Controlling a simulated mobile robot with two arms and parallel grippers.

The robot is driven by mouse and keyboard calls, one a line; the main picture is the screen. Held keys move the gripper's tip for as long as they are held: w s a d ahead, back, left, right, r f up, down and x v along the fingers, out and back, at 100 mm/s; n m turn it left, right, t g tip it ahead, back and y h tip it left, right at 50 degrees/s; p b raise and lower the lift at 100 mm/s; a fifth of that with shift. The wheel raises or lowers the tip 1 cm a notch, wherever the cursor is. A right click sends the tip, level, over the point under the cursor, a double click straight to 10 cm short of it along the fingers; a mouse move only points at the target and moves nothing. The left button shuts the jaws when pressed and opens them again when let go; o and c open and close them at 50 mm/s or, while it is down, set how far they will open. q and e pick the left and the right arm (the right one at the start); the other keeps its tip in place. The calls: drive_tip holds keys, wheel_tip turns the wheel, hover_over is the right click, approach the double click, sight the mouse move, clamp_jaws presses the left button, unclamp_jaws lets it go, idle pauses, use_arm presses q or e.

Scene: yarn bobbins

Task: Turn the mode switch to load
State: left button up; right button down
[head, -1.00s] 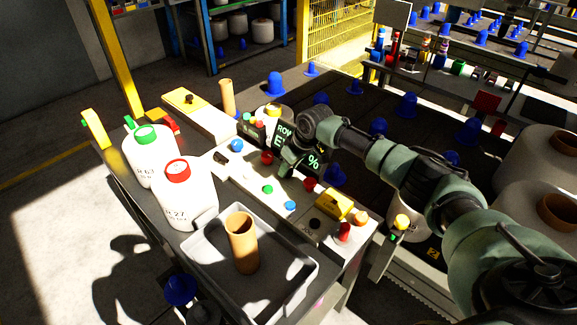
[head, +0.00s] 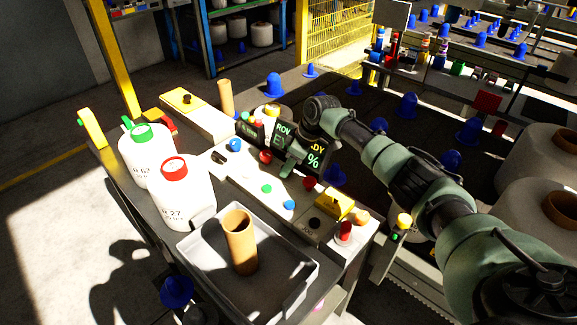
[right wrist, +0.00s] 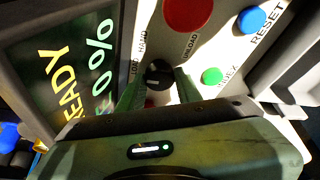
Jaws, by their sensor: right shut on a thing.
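The mode switch is a small black knob (right wrist: 158,73) on the white panel in the right wrist view. The labels LOAD and HAND are printed beside it on the left, and UNLOAD on the right. A pale mark shows on the knob, but its exact setting is hard to tell. My right gripper (right wrist: 159,84) is shut on the knob, with one finger on each side. In the head view my right gripper (head: 286,166) is down at the panel in front of the display, and the knob is hidden there. My left gripper is not in view.
The display (right wrist: 75,70) stands close beside my right gripper. A red button (right wrist: 188,12), a green button (right wrist: 211,76) and a blue button (right wrist: 251,19) are nearby.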

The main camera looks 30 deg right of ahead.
drive_tip(key=c, duration=1)
unclamp_jaws()
drive_tip(key=v, duration=0.8)
